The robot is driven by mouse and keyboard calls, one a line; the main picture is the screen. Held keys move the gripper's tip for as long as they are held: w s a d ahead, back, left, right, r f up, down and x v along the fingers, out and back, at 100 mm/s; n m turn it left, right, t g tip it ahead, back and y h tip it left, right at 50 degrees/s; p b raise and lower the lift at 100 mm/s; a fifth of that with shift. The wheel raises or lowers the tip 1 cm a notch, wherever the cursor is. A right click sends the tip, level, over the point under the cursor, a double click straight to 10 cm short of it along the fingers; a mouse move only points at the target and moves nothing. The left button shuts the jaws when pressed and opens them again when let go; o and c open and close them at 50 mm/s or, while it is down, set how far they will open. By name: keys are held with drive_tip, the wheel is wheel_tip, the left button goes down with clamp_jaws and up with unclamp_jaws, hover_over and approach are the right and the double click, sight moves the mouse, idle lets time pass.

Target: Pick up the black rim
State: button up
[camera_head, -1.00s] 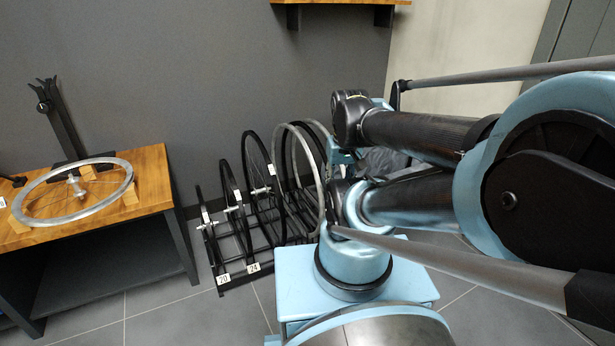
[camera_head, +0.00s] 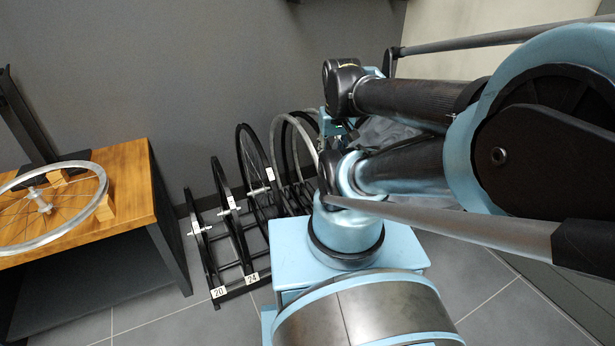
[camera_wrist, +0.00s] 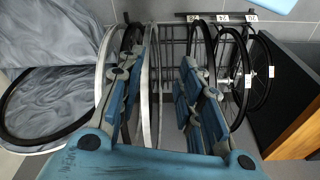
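Several black rims stand upright in a floor rack. In the head view, one thin black rim (camera_head: 201,240) is at the rack's left, another (camera_head: 219,182) is beside it, and a thicker one (camera_head: 241,150) stands further right. In the wrist view, black rims (camera_wrist: 271,72) show at the right, and a large black rim (camera_wrist: 8,128) shows at the left against grey crumpled material. My gripper (camera_wrist: 163,68) is open, its blue fingers apart, with silver rims (camera_wrist: 148,115) seen between them. Contact cannot be told. In the head view my arm hides most of the gripper.
The black rack (camera_head: 237,288) carries labels 20 and 24. A wooden-topped bench (camera_head: 128,195) stands at the left with a silver wheel (camera_head: 92,205) on it. The grey wall (camera_head: 200,70) is close behind the rack. Tiled floor (camera_head: 150,318) is clear in front of the rack.

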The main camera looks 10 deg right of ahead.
drive_tip(key=shift+o, duration=0.8)
drive_tip(key=w+r+y, duration=0.1)
drive_tip(key=w+r, duration=0.5)
drive_tip(key=w, duration=0.3)
drive_tip(key=n+t+y, duration=0.1)
drive_tip(key=n+y, duration=0.1)
drive_tip(key=n, duration=0.1)
hover_over(308, 119)
drive_tip(key=s+d, duration=0.5)
drive_tip(key=f, duration=0.2)
drive_tip(key=shift+w+a+r+x, duration=0.1)
drive_tip(key=shift+w+x, duration=0.1)
drive_tip(key=shift+x, duration=2.7)
drive_tip(key=shift+w+a+r+x, duration=0.1)
drive_tip(key=shift+w+a+x, duration=0.1)
drive_tip(key=shift+x, duration=2.75)
drive_tip(key=shift+w+a+r+x, duration=0.1)
drive_tip(key=shift+w+x, duration=0.05)
drive_tip(key=shift+x, duration=2.75)
clamp_jaws()
